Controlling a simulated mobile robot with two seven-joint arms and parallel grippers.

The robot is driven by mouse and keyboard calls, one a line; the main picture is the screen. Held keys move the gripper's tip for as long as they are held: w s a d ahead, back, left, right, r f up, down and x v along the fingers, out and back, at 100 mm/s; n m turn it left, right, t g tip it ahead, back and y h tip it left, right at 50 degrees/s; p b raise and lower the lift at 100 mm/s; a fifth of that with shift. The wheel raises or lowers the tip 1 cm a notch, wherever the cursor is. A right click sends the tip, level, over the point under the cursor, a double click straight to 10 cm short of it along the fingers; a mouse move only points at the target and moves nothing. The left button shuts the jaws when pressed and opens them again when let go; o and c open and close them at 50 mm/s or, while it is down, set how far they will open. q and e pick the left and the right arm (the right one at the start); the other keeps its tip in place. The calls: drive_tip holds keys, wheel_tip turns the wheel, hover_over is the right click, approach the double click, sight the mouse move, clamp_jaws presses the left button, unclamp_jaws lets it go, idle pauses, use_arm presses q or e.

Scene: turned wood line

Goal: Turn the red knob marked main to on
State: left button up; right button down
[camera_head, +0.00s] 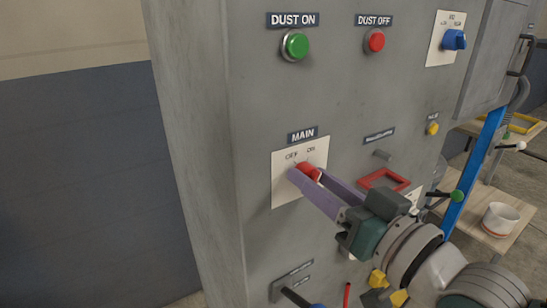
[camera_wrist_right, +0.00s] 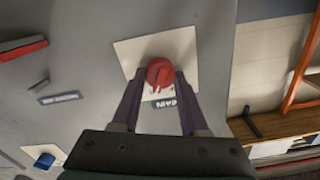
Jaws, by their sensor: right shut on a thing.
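The red knob (camera_head: 309,171) sits on a white plate (camera_head: 284,187) marked OFF and ON, under a MAIN label (camera_head: 302,135) on a grey cabinet. My right gripper (camera_head: 306,175) is shut on the knob, its purple fingers on either side of it. In the right wrist view the red knob (camera_wrist_right: 160,73) sits between the fingertips of my right gripper (camera_wrist_right: 160,82). In the head view the fingers hide part of the knob, and I cannot tell exactly where it points. My left gripper is not in view.
Above are a green DUST ON button (camera_head: 295,46), a red DUST OFF button (camera_head: 374,40) and a blue knob (camera_head: 454,39). Right of the main knob are a red frame (camera_head: 384,179) and a small yellow knob (camera_head: 432,128). A white bowl (camera_head: 500,220) stands on a wooden shelf.

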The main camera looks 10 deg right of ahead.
idle(0.3)
drive_tip(key=c, duration=0.8)
unclamp_jaws()
drive_tip(key=o, duration=0.4)
drive_tip(key=shift+s, duration=0.1)
drive_tip(key=v, duration=0.9)
drive_tip(key=shift+s+d, duration=0.15)
drive_tip(key=shift+s, duration=0.15)
